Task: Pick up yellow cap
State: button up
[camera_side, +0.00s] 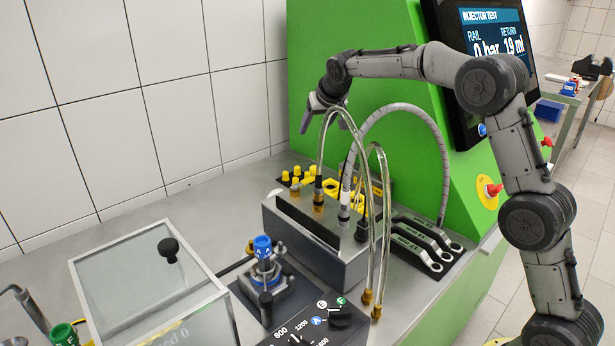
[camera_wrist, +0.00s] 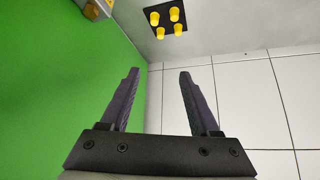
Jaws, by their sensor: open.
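Several small yellow caps (camera_side: 296,181) stand in a group on a dark square plate at the back of the bench, near the green housing. In the wrist view the yellow caps (camera_wrist: 174,14) sit on their black plate (camera_wrist: 168,21) at the top, beyond my fingertips and apart from them. My gripper (camera_side: 312,112) is above the caps, near the green housing. In the wrist view my gripper (camera_wrist: 159,73) is open, with nothing between its two dark fingers.
A green housing (camera_side: 320,60) stands close beside my gripper; a tiled wall (camera_side: 170,90) is behind. Clear hoses (camera_side: 322,140) arch up from a metal block (camera_side: 320,250) in front of the caps. Bare bench (camera_side: 200,215) lies left.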

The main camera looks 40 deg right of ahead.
jog(key=g, duration=0.1)
send_near(308, 173)
jog(key=x, duration=0.3)
jog(key=shift+w+a+r, duration=0.1)
jog(key=shift+w, duration=0.3)
jog(key=shift+s+x, duration=0.15)
jog(key=shift+x, duration=1.25)
jog(key=shift+s+x, duration=0.15)
jog(key=shift+x, duration=1.3)
grip_shut()
